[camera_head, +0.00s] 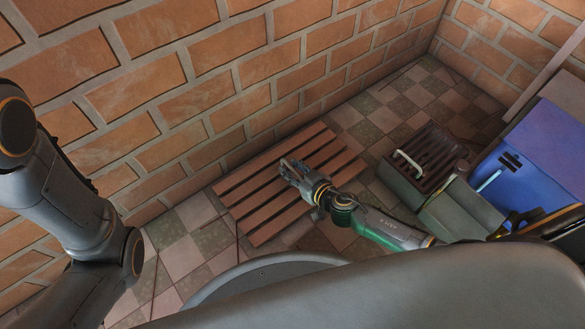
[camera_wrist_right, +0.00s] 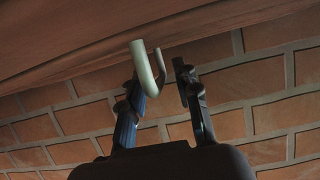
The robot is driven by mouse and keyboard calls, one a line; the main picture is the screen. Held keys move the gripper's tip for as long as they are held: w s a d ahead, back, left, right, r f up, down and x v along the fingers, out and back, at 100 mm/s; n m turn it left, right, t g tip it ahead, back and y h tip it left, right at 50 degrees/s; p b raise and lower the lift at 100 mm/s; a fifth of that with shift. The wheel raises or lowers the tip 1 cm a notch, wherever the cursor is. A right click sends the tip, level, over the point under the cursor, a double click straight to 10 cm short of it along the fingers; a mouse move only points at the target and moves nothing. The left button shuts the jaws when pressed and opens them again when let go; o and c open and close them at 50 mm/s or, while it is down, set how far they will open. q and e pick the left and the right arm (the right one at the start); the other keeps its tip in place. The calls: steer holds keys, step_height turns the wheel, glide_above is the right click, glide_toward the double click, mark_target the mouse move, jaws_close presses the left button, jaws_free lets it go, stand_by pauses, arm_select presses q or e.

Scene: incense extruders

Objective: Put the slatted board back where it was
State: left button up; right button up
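The slatted board (camera_head: 265,193), several reddish-brown slats with gaps, lies low over the tiled floor beside the brick wall. My right gripper (camera_head: 289,168) is over its middle in the head view and hides part of the slats. In the right wrist view, a pale hooked handle (camera_wrist_right: 148,68) hangs from a reddish-brown surface (camera_wrist_right: 100,42), which looks like the board. The handle sits between the fingers of my right gripper (camera_wrist_right: 160,78), close to the left finger, with a gap to the right one. The fingers are apart. My left gripper is out of view.
A dark slotted lid (camera_head: 437,157) with a pale handle (camera_head: 408,164) sits on a grey-green box (camera_head: 400,185) to the right. A blue bin (camera_head: 540,155) stands beyond. The brick wall (camera_head: 240,75) runs close behind the board. Checkered floor (camera_head: 180,245) is clear at front left.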

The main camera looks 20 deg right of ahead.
steer(key=shift+r, duration=0.1)
steer(key=shift+s, duration=0.15)
steer(key=p+v, duration=0.3)
steer(key=v, duration=0.7)
steer(key=shift+s+d+r, duration=0.1)
steer(key=shift+s+r, duration=0.1)
steer(key=shift+s, duration=0.05)
steer(key=shift+s+d+r, duration=0.2)
steer(key=shift+s, duration=0.3)
